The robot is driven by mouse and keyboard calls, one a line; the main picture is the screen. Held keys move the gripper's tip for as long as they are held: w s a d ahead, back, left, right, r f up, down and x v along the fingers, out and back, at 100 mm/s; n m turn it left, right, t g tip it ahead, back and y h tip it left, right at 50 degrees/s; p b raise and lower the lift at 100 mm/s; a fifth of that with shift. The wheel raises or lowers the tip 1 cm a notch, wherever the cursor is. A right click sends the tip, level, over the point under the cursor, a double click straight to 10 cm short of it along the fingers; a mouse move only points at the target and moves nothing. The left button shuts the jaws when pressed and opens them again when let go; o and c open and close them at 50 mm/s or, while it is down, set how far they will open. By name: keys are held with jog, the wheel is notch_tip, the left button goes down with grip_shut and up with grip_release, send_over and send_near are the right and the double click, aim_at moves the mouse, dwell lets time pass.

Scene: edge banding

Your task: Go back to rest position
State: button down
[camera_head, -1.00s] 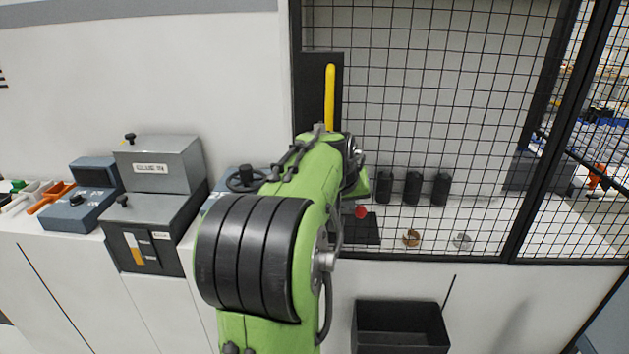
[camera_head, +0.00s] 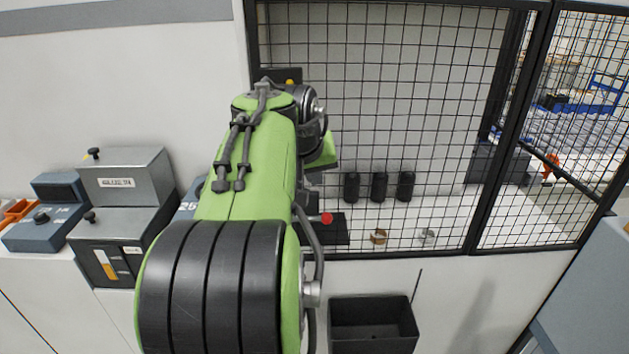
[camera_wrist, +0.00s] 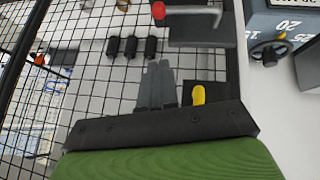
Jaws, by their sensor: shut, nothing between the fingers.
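My gripper shows in the wrist view (camera_wrist: 158,66) as two grey fingers side by side, shut and empty, in front of the mesh guard. In the head view it is hidden behind my green arm. A yellow handle (camera_wrist: 198,95) on a dark plate stands to the right of the fingers in the wrist view. In the head view only the top of the yellow handle (camera_head: 290,82) shows above my arm. I cannot tell the gap between the fingers and the handle. They look apart.
The black mesh guard (camera_head: 400,100) fills the middle and right. Behind it stand several black cylinders (camera_head: 379,187). A red knob (camera_head: 327,218) is just right of my arm. A black bin (camera_head: 373,325) is below. A grey machine box (camera_head: 125,178) stands at left.

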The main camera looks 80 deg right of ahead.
jog(key=shift+a+r, duration=0.1)
jog(key=shift+r, duration=0.1)
dwell(0.6)
jog(key=w+a+f+n+t+y, duration=0.2)
jog(key=w+a+n+t, duration=0.1)
jog(key=w+a, duration=0.55)
jog(key=w+a+f+n+t+y, duration=0.15)
jog(key=w+a+n, duration=0.25)
jog(key=w+a, duration=0.5)
jog(key=s+a+f+n+y, duration=0.1)
jog(key=a+f+n, duration=0.1)
jog(key=a, duration=0.6)
jog(key=s+a+f+n+t+y, duration=0.1)
jog(key=s+a+f+n, duration=0.1)
jog(key=a, duration=0.5)
jog(key=s+a+f+n+y, duration=0.1)
jog(key=a+f+n, duration=0.2)
jog(key=a, duration=0.5)
jog(key=shift+s+a+f+n+t+y, duration=0.3)
jog(key=shift+f+t+y, duration=0.05)
jog(key=shift+f, duration=0.45)
